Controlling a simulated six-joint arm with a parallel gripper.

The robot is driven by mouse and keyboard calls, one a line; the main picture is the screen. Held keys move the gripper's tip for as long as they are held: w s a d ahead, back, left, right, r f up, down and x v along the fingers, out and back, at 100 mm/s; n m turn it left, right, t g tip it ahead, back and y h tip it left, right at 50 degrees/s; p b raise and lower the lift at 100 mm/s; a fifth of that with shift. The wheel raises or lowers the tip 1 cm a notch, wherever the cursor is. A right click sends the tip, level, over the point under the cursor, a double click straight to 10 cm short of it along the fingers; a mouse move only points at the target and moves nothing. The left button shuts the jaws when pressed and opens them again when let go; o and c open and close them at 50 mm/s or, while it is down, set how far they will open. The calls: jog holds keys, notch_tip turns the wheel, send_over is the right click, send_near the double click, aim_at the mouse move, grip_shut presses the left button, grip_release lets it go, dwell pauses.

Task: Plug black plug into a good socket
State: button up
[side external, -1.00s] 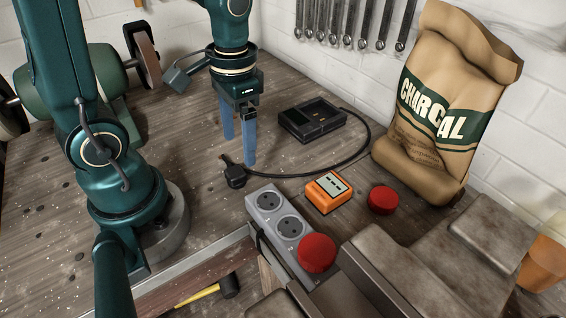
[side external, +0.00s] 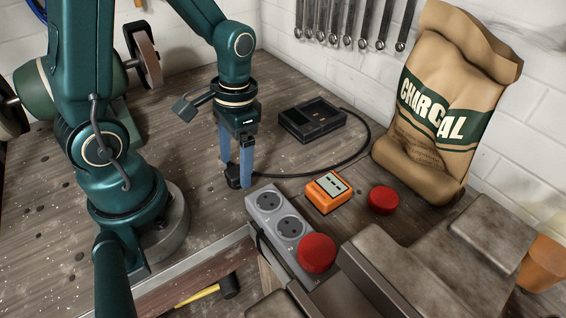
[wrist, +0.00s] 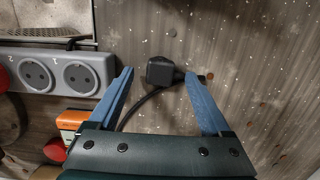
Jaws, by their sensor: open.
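The black plug (side external: 232,182) lies on the bench, with its cable running to a black box (side external: 311,121). In the wrist view the plug (wrist: 160,71) shows between the fingertips, closer to the right one. My gripper (side external: 238,176) is open with its fingers pointing down around the plug; it also shows in the wrist view (wrist: 159,75). I cannot tell whether a finger touches the plug. The grey socket strip (side external: 279,242) has two uncovered sockets, an upper one (side external: 268,200) and a lower one (side external: 290,227). A red round cap (side external: 317,252) hides its near end.
An orange meter (side external: 327,192) with a small display and a second red cap (side external: 383,199) stand right of the strip. A metal vise (side external: 430,255) is at front right, a charcoal bag (side external: 440,105) behind it. Bare bench lies left of the gripper.

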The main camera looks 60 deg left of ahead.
aim_at(229, 171)
jog(key=shift+s+f, duration=0.1)
jog(key=shift+f, duration=0.5)
grip_shut()
jog(key=shift+r, duration=0.15)
jog(key=shift+r, duration=0.55)
jog(key=r, duration=0.3)
jog(key=shift+s+a+r, duration=0.15)
jog(key=shift+a, duration=0.25)
jog(key=s+a+r, duration=0.5)
jog(key=a+r, duration=0.1)
jog(key=a, duration=0.3)
jog(key=shift+s+r, duration=0.15)
jog(key=shift+s, duration=0.25)
